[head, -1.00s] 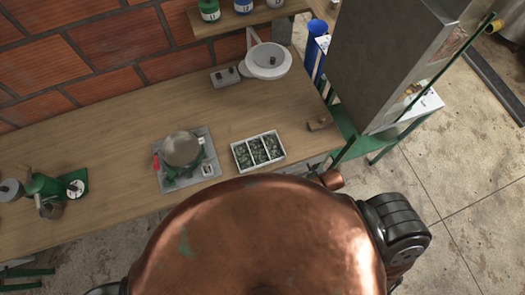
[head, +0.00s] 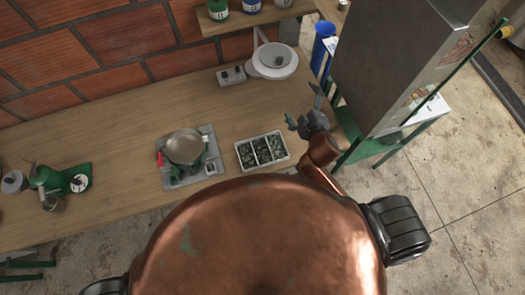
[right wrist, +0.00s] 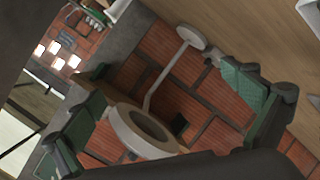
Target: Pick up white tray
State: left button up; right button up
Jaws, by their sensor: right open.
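The white tray (head: 267,165) lies on the wooden table near its front edge, in the middle of the head view. It has three compartments holding dark green pieces. My right gripper (head: 304,107) is open and empty, to the right of the tray and a little farther back, above the table's right end. It is apart from the tray. The right wrist view shows its two fingers (right wrist: 165,115) spread wide with nothing between them. I cannot clearly make out the tray in that view. My left gripper is not in view.
A scale with a metal bowl (head: 185,147) stands left of the tray. A white round device (head: 272,62) is at the back. A large grey metal cabinet (head: 385,65) stands close to the right. Table (head: 115,125) between the scale and the green grinder (head: 50,178) is clear.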

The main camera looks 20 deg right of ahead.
jog(key=w+a+r+n+t+y, duration=0.45)
jog(key=a+r+n+y, duration=0.25)
jog(key=a+r+n, duration=0.45)
jog(key=s+a+r+n+g+y, duration=0.1)
jog(key=s+a+n+g+y, duration=0.35)
jog(key=a+n, duration=0.45)
jog(key=s+a+n+g+y, duration=0.3)
jog(key=a+n+g+y, duration=0.3)
jog(key=a+n, duration=0.4)
jog(key=n+g+h, duration=0.8)
jog(key=n+h, duration=0.4)
jog(key=n, duration=0.2)
send_near(260, 153)
jog(key=shift+w+d+r, duration=0.3)
jog(key=shift+r, duration=0.2)
jog(key=shift+f, duration=0.4)
jog(key=x, duration=0.3)
jog(key=p+x, duration=0.1)
jog(key=x, duration=0.3)
jog(key=shift+s+a+r, duration=0.1)
jog(key=shift+s, duration=0.1)
